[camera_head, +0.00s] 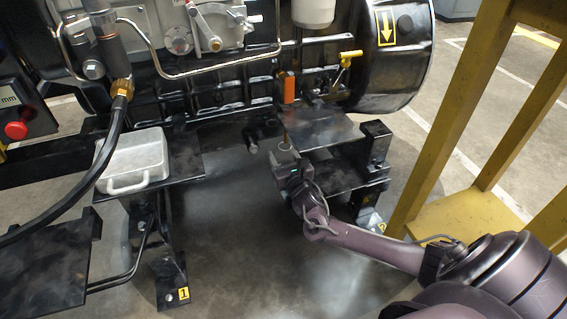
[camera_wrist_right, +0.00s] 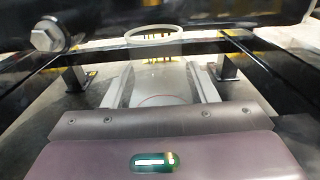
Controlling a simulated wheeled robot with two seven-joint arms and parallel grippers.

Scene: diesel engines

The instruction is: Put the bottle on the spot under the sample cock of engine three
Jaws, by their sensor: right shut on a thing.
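The clear bottle (camera_wrist_right: 150,50) stands out in the right wrist view by its pale round rim. It is between the two light fingers of my right gripper (camera_wrist_right: 157,85), which is shut on it. In the head view my right gripper (camera_head: 286,140) is at the left edge of a dark plate (camera_head: 325,129) below the engine; the bottle is hard to make out there. A yellow-handled cock (camera_head: 347,60) is on the engine above and right of the gripper. A thin reddish ring (camera_wrist_right: 160,97) shows between the fingers; I cannot tell what it lies on. My left gripper is out of view.
A white tray (camera_head: 137,157) stands on the left bracket plate. A black hose (camera_head: 70,185) hangs at the left. An orange block (camera_head: 289,88) is above my gripper. A yellow frame (camera_head: 455,110) stands at the right. A "1" label (camera_head: 183,294) is on the left stand.

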